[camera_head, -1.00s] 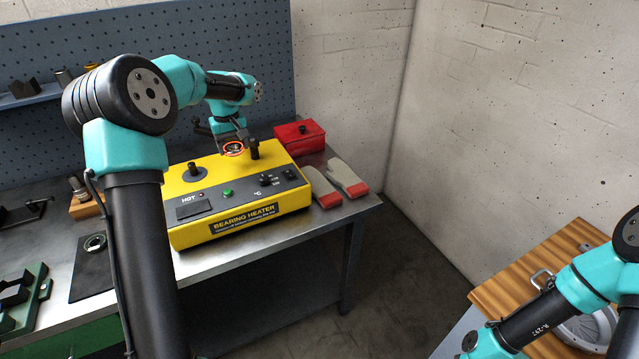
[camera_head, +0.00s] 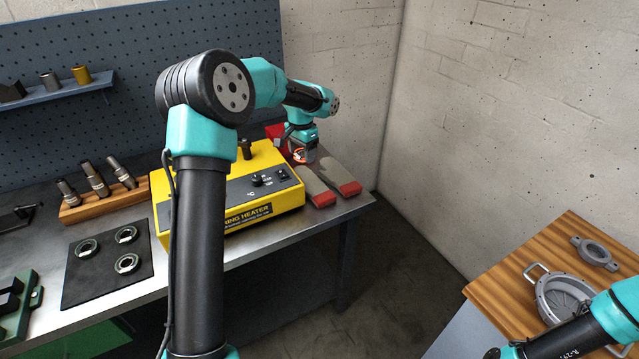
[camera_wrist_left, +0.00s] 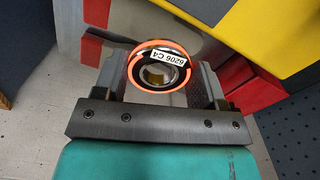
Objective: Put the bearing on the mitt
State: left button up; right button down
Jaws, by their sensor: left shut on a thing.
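My left gripper (camera_head: 302,146) is shut on the bearing (camera_head: 300,156), a steel ring with a glowing orange rim. In the left wrist view the bearing (camera_wrist_left: 160,68) sits between the two fingers of the gripper (camera_wrist_left: 160,80), with an upside-down white label on it. Two beige mitts with red cuffs lie side by side at the table's right end: a near-left mitt (camera_head: 312,183) and a right mitt (camera_head: 334,173). The gripper and bearing are at the mitts' far end; I cannot tell the height above them. My right gripper is out of view.
The yellow bearing heater (camera_head: 222,187) stands just left of the mitts. A red box (camera_head: 275,131) is behind, partly hidden by my left arm. A black mat (camera_head: 85,277) with three bearings and a wooden tool rack (camera_head: 103,204) are further left. A wooden bench (camera_head: 505,291) stands at right.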

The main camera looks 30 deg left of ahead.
pick_arm(q)
jog(key=shift+w+d+f+m, duration=0.1)
jog(key=shift+w+d+m, duration=0.3)
jog(key=shift+d+m, duration=0.3)
jog(key=shift+a, duration=0.1)
send_over(308, 183)
jog(key=shift+s+f, duration=0.1)
jog(key=shift+f, duration=2.4)
jog(key=shift+f, duration=2.5)
jog(key=shift+f, duration=0.1)
jog(key=o, duration=1)
jog(key=shift+o, duration=0.2)
